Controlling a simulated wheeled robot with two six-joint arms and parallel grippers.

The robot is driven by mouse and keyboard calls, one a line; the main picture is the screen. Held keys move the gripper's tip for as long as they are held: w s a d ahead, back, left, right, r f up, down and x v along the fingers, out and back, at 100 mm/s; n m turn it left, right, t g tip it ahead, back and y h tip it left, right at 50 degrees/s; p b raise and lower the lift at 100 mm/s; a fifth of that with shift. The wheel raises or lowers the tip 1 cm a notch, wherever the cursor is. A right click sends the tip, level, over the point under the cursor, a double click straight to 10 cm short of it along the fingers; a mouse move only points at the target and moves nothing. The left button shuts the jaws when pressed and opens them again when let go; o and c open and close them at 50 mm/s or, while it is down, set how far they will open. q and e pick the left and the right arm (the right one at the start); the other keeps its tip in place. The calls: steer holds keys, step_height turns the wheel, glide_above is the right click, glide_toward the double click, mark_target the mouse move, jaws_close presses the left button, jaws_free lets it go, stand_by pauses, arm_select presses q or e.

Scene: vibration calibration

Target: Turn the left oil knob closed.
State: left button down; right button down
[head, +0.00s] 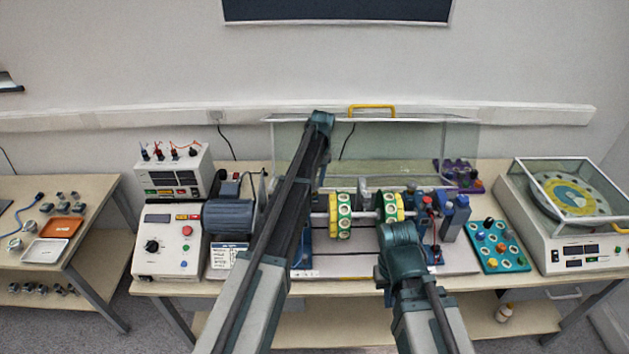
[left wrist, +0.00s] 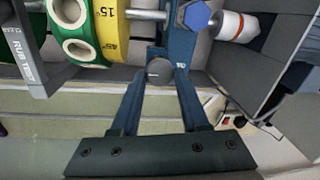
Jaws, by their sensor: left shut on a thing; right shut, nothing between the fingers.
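The left oil knob (left wrist: 160,71) is a small round grey knob with a thin light mark on its face. It sits at the foot of a blue bearing stand in the left wrist view. My left gripper (left wrist: 161,78) has one finger on each side of the knob and is shut on it. In the head view my left arm hides the knob and that gripper. My right gripper (head: 384,268) is low in front of the rig, beside its teal wrist. It is shut and empty, and its fingers barely show.
The shaft carries yellow-green discs (head: 340,215) right beside the left stand. A blue motor (head: 228,217) stands left of it. A clear guard (head: 400,141) with a yellow handle is behind. A control box (head: 168,242) stands left; a teal tray (head: 499,246) and balance machine (head: 570,247) stand right.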

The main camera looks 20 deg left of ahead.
stand_by(0.3)
arm_select(q)
steer(key=shift+c, duration=2.1)
jaws_free()
step_height(320, 180, up, 14)
steer(key=d+p, duration=0.1)
steer(key=p, duration=1.2)
steer(key=shift+w+d+f+p, duration=0.15)
steer(key=shift+w+p, duration=0.2)
